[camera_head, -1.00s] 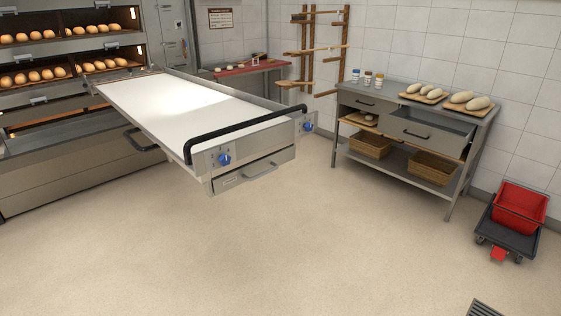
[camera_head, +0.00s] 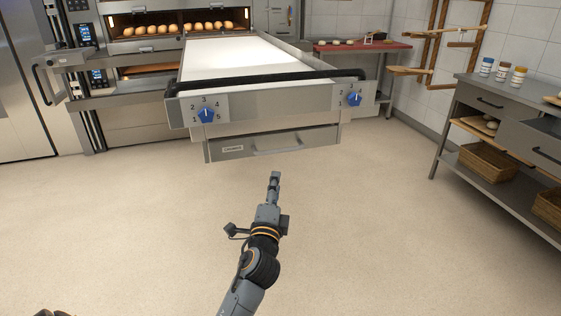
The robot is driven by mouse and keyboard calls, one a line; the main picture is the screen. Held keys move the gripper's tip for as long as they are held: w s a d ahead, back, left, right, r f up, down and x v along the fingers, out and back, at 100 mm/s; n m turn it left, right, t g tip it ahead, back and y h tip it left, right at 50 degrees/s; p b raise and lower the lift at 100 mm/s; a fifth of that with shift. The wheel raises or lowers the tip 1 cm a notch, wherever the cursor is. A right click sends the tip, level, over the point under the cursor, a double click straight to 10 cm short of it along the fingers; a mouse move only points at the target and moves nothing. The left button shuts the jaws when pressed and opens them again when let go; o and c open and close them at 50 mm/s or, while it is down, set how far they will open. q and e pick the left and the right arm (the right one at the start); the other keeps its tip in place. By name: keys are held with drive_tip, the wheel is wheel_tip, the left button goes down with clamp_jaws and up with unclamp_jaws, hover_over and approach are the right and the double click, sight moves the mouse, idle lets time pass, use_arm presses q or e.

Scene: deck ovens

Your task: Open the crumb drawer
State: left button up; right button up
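The crumb drawer (camera_head: 215,150) is a wide, low metal front with a small label at its left end and a bar handle (camera_head: 278,149) in its middle. It sits under the front of the white-topped loader (camera_head: 240,56) and looks closed. My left gripper (camera_head: 275,177) points toward the drawer from below in the picture, just short of the handle and apart from it. The fingers are seen edge-on, so their gap is hidden; nothing shows held. My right gripper is not in view.
Two blue dials (camera_head: 206,115) and a black push bar (camera_head: 265,82) are above the drawer. A deck oven (camera_head: 125,48) with bread stands behind at left. A steel workbench (camera_head: 515,100) with baskets stands at right. The floor before the drawer is clear.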

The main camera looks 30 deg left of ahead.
sight(279, 151)
use_arm(q)
drive_tip(key=x, duration=0.9)
drive_tip(key=r+x, duration=0.1)
drive_tip(key=x, duration=0.3)
drive_tip(key=shift+a, duration=0.4)
clamp_jaws()
